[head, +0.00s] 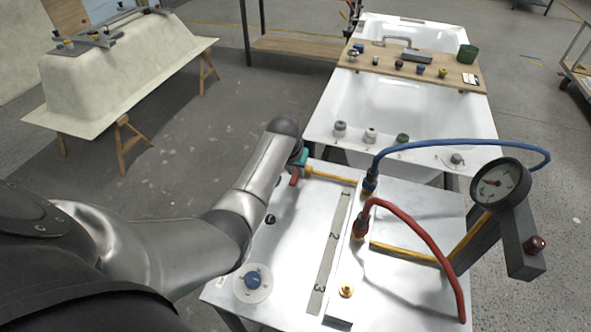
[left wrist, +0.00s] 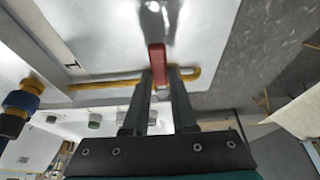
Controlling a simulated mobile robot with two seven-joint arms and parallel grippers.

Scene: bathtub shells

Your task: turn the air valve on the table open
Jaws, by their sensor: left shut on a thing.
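The air valve shows as a red handle (head: 294,178) at the far left edge of the white table (head: 285,240), at the end of a yellow pipe (head: 332,177). My left gripper (head: 299,168) reaches over that edge and is at the handle; my wrist and forearm hide part of it. In the left wrist view the two dark fingers (left wrist: 162,92) are shut on the red handle (left wrist: 157,58), one on each side. The valve body is mostly hidden. My right gripper is in neither view.
The table carries a blue dial (head: 252,281), a blue hose (head: 455,143), a red hose (head: 425,232) and a pressure gauge (head: 500,185) on a grey stand at the right. A white bathtub (head: 400,110) stands behind. Open floor lies left.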

